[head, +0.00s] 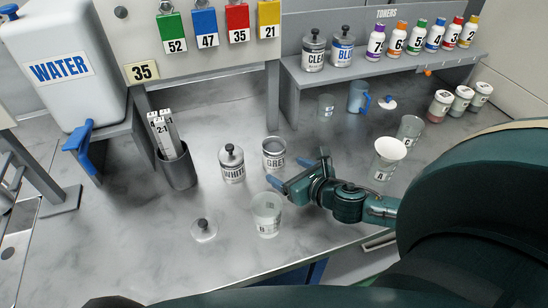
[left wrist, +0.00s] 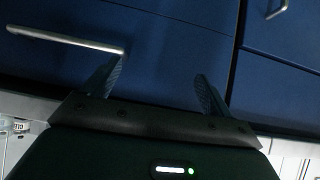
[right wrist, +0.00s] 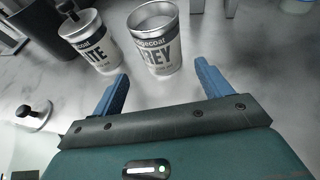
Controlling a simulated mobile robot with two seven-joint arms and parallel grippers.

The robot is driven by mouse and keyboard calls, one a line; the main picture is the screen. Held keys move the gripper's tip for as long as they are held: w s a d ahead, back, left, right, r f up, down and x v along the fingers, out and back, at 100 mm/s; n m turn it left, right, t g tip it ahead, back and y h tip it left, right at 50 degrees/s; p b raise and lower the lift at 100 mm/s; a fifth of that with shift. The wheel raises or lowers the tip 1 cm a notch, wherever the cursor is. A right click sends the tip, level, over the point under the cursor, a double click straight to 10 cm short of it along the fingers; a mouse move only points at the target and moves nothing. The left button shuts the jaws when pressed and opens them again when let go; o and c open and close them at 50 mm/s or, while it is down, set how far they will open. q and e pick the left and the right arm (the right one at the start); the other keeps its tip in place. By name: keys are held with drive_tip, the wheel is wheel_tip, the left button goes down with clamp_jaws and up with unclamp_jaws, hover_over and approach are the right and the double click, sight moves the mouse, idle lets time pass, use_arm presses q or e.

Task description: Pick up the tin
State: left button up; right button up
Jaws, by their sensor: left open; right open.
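Two labelled tins stand upright on the grey bench, one beside the other. The WHITE tin (head: 231,165) has a lid with a dark knob; it also shows in the right wrist view (right wrist: 91,44). The GREY tin (head: 274,154) has no lid on it and stands to its right; it also shows in the right wrist view (right wrist: 154,42). My right gripper (head: 272,172) is open and empty, low over the bench just in front of the GREY tin. In the right wrist view its fingers (right wrist: 163,84) point at the tins. My left gripper (left wrist: 155,75) is open and empty, facing blue cabinet fronts.
A loose lid (head: 204,229) and a clear cup B (head: 267,214) are near the bench front. A dark holder (head: 178,167) with strips stands left of the tins. Cup A (head: 386,160) stands right. CLEAR (head: 313,50) and BLUE (head: 342,48) tins sit on the shelf.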

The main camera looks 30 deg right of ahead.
sight(281, 165)
drive_tip(key=shift+b+x, duration=1.5)
drive_tip(key=shift+x, duration=1.2)
drive_tip(key=shift+d+r, duration=0.1)
drive_tip(key=shift+d, duration=0.1)
drive_tip(key=c, duration=1.1)
drive_tip(key=shift+r, duration=0.1)
wheel_tip(281, 165, up, 10)
drive_tip(key=p, duration=0.1)
